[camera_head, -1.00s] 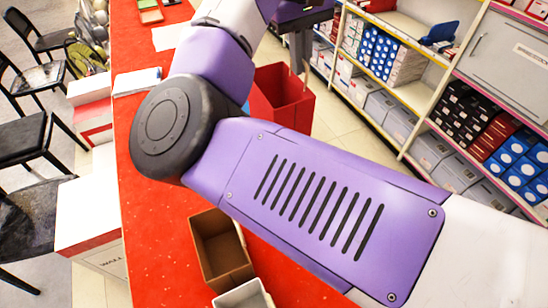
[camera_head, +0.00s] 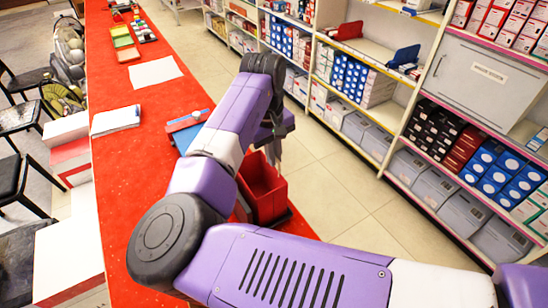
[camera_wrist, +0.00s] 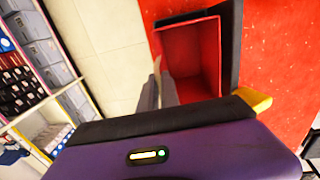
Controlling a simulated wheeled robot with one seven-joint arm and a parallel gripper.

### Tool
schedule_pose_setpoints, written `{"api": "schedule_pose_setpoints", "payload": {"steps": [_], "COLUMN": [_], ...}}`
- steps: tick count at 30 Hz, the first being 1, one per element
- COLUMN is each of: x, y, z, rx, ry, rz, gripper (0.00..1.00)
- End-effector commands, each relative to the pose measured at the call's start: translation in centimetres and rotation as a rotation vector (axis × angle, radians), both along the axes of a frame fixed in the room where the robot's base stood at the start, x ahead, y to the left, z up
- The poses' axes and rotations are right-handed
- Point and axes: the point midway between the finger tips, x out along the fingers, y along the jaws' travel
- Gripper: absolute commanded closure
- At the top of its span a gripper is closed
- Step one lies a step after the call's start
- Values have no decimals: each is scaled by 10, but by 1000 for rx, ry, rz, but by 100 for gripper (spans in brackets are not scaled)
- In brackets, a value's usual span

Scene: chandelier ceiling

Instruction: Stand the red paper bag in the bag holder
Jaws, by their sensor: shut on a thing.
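The red paper bag (camera_head: 262,188) hangs open side up below my gripper (camera_head: 276,145), at the right edge of the red counter. In the wrist view I look into the open red bag (camera_wrist: 193,55). The gripper fingers (camera_wrist: 160,88) are shut on the bag's near left wall. A dark frame or box edge (camera_wrist: 232,38) shows along the bag's right and top sides; it may be the bag holder. A dark edge also shows beside the bag's base in the head view. I cannot tell whether the bag is inside it or above it.
The red counter (camera_head: 125,170) runs away from me, with white papers (camera_head: 155,72) and a blue device (camera_head: 186,130) on it. Black chairs stand to the left. Stocked shelves (camera_head: 400,100) line the right, beyond a clear tiled aisle (camera_head: 330,195).

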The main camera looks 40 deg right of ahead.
Motion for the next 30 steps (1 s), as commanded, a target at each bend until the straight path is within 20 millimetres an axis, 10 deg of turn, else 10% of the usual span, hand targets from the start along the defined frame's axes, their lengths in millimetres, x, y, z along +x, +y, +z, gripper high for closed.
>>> {"api": "schedule_pose_setpoints", "payload": {"steps": [10,14,30], "x": [0,0,1], "y": [0,0,2], "z": [-14,-14,6], "rx": [-1,0,-2], "ry": [-2,-1,-3], "rz": [0,0,0], "gripper": [100,72,72]}}
